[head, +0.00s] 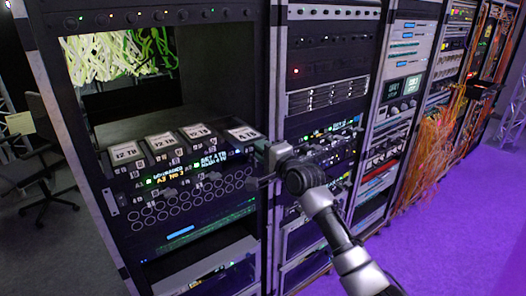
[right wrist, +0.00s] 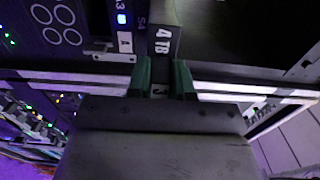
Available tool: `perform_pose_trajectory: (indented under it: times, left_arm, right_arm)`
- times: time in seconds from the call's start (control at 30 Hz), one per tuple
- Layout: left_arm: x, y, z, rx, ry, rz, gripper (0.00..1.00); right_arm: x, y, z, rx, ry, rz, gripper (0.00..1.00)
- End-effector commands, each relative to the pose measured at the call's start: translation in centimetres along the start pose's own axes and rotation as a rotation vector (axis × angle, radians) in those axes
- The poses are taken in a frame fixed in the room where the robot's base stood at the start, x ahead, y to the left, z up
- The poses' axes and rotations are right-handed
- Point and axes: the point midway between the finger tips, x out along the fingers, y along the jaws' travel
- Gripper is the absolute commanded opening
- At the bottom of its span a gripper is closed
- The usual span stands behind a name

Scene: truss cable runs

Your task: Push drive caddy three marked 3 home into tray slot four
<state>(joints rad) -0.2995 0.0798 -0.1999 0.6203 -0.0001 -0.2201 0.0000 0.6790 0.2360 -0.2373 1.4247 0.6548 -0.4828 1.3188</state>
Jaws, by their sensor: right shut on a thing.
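Drive caddy three (right wrist: 162,45) is a dark narrow block with a white 4 TB label. A label that looks like a 3 shows between the green fingertips of my right gripper (right wrist: 160,78), which is shut on its front end. In the head view, my right gripper (head: 264,162) is at the right end of the drive tray (head: 150,188). A 4 TB label (head: 243,134) shows on the rightmost drive there. S4 is printed beside the caddy in the wrist view. How deep the caddy sits is hidden. My left gripper is not in view.
Several drives labelled 12 TB (head: 160,141) stand to the left in the tray. A rack post (head: 274,70) rises close to my right gripper. More racks and orange cables (head: 432,150) stand to the right. The purple floor (head: 455,220) is clear.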

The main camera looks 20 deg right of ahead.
Motion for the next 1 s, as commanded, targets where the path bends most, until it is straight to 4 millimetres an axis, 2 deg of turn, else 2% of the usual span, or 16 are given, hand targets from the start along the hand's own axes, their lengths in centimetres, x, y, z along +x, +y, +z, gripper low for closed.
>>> perform_pose_trajectory:
  times: [0.17,1.0]
  left_arm:
    - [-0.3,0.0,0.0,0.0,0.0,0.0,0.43]
    - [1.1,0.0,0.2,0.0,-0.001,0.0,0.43]
  right_arm:
    - [0.0,-0.1,-0.1,0.001,0.001,-0.004,0.0]
    - [2.4,0.0,0.0,0.001,0.0,-0.005,0.0]
